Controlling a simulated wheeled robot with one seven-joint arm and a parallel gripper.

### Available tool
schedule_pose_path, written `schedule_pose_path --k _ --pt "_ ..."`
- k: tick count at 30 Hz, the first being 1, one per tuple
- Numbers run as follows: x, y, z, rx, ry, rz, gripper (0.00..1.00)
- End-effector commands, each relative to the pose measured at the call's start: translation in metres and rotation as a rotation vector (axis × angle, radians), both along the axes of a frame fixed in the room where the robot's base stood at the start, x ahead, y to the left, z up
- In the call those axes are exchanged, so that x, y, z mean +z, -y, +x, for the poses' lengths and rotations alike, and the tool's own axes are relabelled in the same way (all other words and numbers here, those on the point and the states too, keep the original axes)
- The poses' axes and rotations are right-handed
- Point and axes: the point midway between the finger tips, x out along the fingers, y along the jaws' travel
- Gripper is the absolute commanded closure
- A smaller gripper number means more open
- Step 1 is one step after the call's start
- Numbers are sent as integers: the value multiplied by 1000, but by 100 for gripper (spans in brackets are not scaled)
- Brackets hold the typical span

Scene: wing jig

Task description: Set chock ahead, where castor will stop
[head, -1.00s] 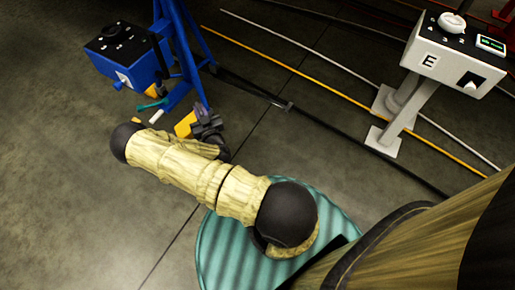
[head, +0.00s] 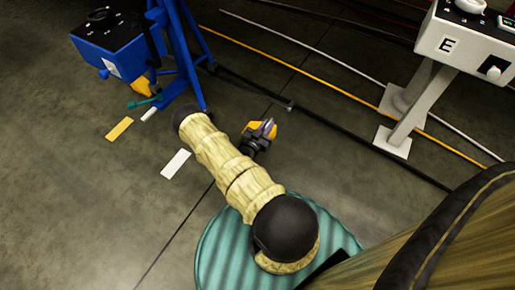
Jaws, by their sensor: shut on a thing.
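A blue wheeled-looking stand (head: 183,70) with a blue control box (head: 108,45) is at the upper left, apart from my gripper. An orange-yellow part (head: 143,88) shows under the box; I cannot tell whether it is the castor.
A yellow strip (head: 120,128) and a white strip (head: 176,164) lie on the floor. A black rail or cable (head: 340,130) and an orange line (head: 330,98) cross the floor. A white pedestal marked E (head: 462,45) stands at right. Floor at lower left is clear.

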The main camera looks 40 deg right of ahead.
Motion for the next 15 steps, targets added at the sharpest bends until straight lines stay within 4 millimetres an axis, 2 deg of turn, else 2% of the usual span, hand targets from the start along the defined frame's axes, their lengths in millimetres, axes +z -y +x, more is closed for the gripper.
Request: schedule_pose_path --k 4,7,15 --pt "2 0 1 2 4 -4 100" --pt "-4 0 1 3 3 -4 100" --pt "-48 0 1 5 3 -4 100"
